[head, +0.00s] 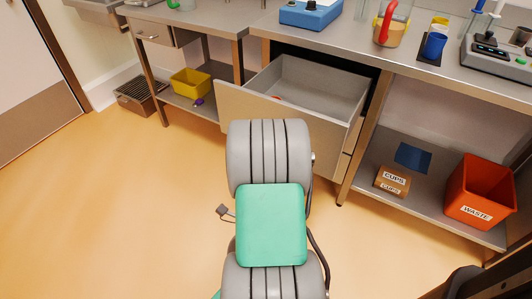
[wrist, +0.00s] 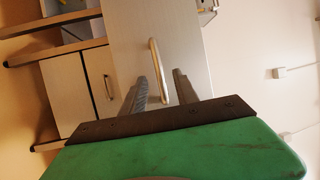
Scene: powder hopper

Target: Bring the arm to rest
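My arm (head: 270,225), grey with a green cover, stands in front of the bench in the head view and hides its own gripper there. In the wrist view my gripper (wrist: 160,76) has its two dark fingers apart, with nothing clamped between them. A drawer handle (wrist: 155,60) shows between the fingers in the picture; I cannot tell how near it is. The drawer (head: 325,85) is pulled open under the bench, and its front panel (head: 240,107) is just beyond my arm.
The bench top (head: 330,45) holds a blue device (head: 311,13), a red-handled scoop in a container (head: 389,30) and a blue cup (head: 433,45). A lower shelf holds a cups box (head: 392,181) and an orange waste bin (head: 480,190). The floor at left is clear.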

